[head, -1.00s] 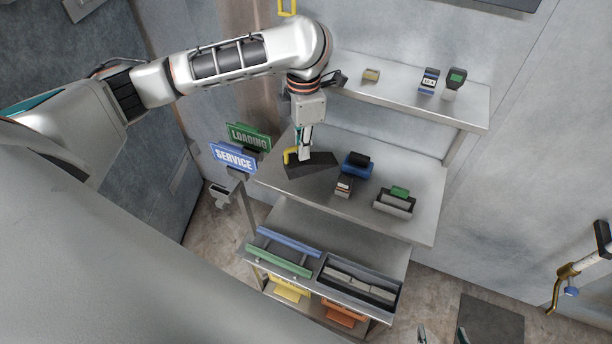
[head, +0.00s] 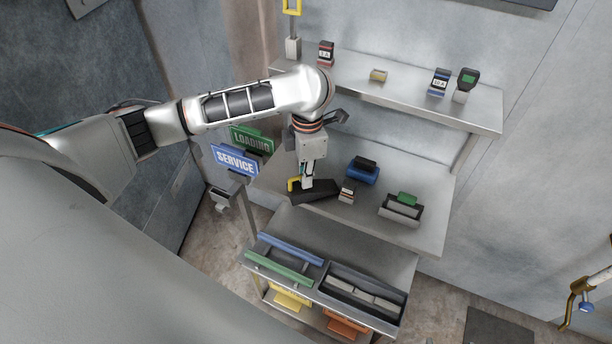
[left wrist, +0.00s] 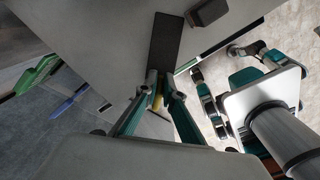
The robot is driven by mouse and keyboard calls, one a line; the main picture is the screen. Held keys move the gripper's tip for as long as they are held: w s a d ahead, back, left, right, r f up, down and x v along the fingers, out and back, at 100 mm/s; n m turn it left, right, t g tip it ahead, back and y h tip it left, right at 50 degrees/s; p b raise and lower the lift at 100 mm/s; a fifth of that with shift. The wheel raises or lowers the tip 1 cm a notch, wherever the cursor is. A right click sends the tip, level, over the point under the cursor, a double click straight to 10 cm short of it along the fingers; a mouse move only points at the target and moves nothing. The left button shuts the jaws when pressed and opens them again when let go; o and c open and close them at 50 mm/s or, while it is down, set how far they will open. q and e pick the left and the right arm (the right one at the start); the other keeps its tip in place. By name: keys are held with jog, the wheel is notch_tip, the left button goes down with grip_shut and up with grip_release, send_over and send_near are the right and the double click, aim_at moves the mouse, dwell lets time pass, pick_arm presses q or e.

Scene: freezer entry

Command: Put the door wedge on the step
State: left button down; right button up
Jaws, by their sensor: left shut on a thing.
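The door wedge (head: 322,190) is a dark wedge with a yellow handle. My left gripper (head: 306,185) points down and is shut on it at the handle end. The wedge is by the front left of the metal bench (head: 425,228); I cannot tell whether it touches the top. In the left wrist view the wedge (left wrist: 165,42) extends out from between the fingers (left wrist: 158,100). My right gripper (left wrist: 216,63) shows in that view with its fingers spread and empty. I cannot surely tell which surface is the step; a lower metal unit (head: 385,258) stands in front of the bench.
On the bench are a small labelled block (head: 347,192) close to the wedge, a blue holder (head: 362,173) and a grey holder (head: 401,210). Blue SERVICE (head: 236,160) and green LOADING (head: 251,140) signs stand at left. A grey tray (head: 400,315) and coloured bars occupy the lower unit.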

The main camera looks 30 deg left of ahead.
pick_arm(q)
jog(key=shift+f, duration=0.1)
jog(key=c, duration=2.2)
grip_release()
pick_arm(e)
jog(key=shift+s+a+f, duration=0.1)
jog(key=shift+s+f, duration=0.1)
jog(key=shift+s, duration=0.05)
pick_arm(q)
notch_tip(320, 180, up, 12)
jog(key=p, duration=0.4)
jog(key=shift+d, duration=0.1)
pick_arm(e)
jog(key=r, duration=0.3)
jog(key=shift+a+r, duration=0.15)
jog(key=shift+a, duration=0.15)
jog(key=shift+r, duration=0.1)
